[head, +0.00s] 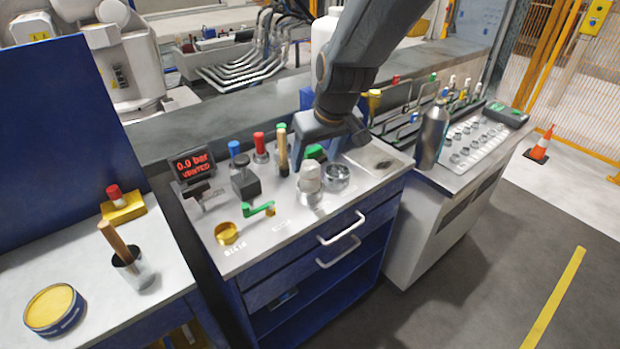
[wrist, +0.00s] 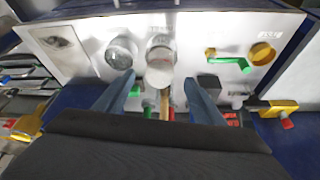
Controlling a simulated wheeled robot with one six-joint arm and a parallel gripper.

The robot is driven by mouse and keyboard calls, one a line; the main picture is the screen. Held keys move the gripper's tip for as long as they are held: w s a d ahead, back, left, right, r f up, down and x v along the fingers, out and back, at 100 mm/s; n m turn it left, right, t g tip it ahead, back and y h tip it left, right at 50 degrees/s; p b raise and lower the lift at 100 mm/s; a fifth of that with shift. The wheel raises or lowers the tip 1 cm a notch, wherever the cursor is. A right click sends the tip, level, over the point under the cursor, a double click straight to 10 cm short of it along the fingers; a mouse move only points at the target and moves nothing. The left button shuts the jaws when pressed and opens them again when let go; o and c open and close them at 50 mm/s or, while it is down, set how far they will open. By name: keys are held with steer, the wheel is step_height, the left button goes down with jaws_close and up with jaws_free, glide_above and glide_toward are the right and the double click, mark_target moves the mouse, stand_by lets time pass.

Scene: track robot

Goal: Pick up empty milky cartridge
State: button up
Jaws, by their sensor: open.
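A milky, whitish cartridge (head: 310,177) stands upright in a round metal socket near the front of the small grey-topped bench. In the wrist view its pale top (wrist: 159,76) lies between my two fingers. Whether it is empty inside cannot be told. My gripper (wrist: 160,92) is open, with one finger on each side and nothing held. In the head view my gripper (head: 322,132) hangs behind and above the cartridge; its fingertips are hard to make out there.
A metal ring fitting (head: 337,176) sits right of the cartridge, and a green-handled valve (head: 258,209) left. A black knob (head: 245,180) and red (head: 260,146) and blue-capped (head: 236,150) cylinders stand close by. A pressure display (head: 193,165) reads 0.0 bar, vented. The bench's right corner has clear surface.

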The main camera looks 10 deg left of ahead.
mark_target(312, 168)
steer(key=shift+p+x, duration=1)
steer(key=shift+x, duration=2)
steer(key=shift+c, duration=0.2)
steer(key=c, duration=1.2)
steer(key=shift+r, duration=0.1)
